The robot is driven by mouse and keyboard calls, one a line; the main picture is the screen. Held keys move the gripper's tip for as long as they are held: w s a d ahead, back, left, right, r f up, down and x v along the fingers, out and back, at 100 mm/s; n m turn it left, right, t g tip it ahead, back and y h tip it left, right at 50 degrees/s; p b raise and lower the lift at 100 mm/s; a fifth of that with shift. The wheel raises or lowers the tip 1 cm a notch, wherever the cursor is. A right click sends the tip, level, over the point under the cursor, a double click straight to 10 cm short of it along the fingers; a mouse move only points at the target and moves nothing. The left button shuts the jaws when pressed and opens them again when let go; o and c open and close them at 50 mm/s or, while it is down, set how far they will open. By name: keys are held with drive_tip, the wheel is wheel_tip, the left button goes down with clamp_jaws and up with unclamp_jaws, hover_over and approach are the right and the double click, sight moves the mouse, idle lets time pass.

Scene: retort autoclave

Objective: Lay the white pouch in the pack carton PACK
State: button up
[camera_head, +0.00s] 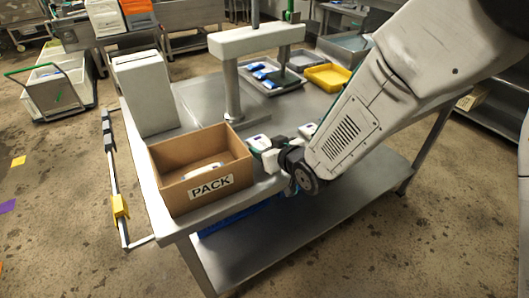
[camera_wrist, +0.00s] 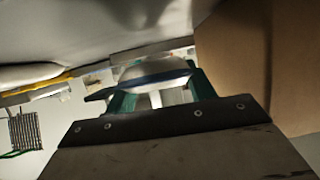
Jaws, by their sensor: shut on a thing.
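The open brown pack carton PACK (camera_head: 171,189) stands at the near left corner of the steel table, its label facing front. A pale object (camera_head: 204,169) lies inside it. My gripper (camera_head: 262,147) is low, just right of the carton and outside it. In the wrist view, my gripper (camera_wrist: 157,95) has its green fingers shut on a pale, rounded thing with a dark band, which looks like the white pouch (camera_wrist: 155,72). The carton wall (camera_wrist: 258,60) rises close on the right there. The pouch is mostly hidden by the fingers in the head view.
A grey post with a crossbeam (camera_head: 232,95) stands behind the carton. A white box (camera_head: 145,92) stands at the back left. A grey tray with blue pouches (camera_head: 262,72) and a yellow tray (camera_head: 327,77) lie farther back. A small white item (camera_head: 307,130) shows beside my arm.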

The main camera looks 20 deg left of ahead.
drive_tip(key=f, duration=0.1)
drive_tip(key=a+f, duration=0.1)
drive_tip(key=f, duration=0.1)
drive_tip(key=shift+s+a, duration=0.2)
drive_tip(key=shift+w+d+f, duration=0.15)
drive_tip(key=shift+d, duration=0.05)
drive_tip(key=shift+w+d, duration=0.1)
drive_tip(key=shift+d, duration=0.1)
drive_tip(key=shift+f, duration=0.15)
drive_tip(key=o, duration=1)
drive_tip(key=shift+a, duration=0.1)
drive_tip(key=v, duration=0.8)
drive_tip(key=shift+w+a+r, duration=0.1)
drive_tip(key=shift+a+r, duration=0.1)
drive_tip(key=shift+r, duration=0.2)
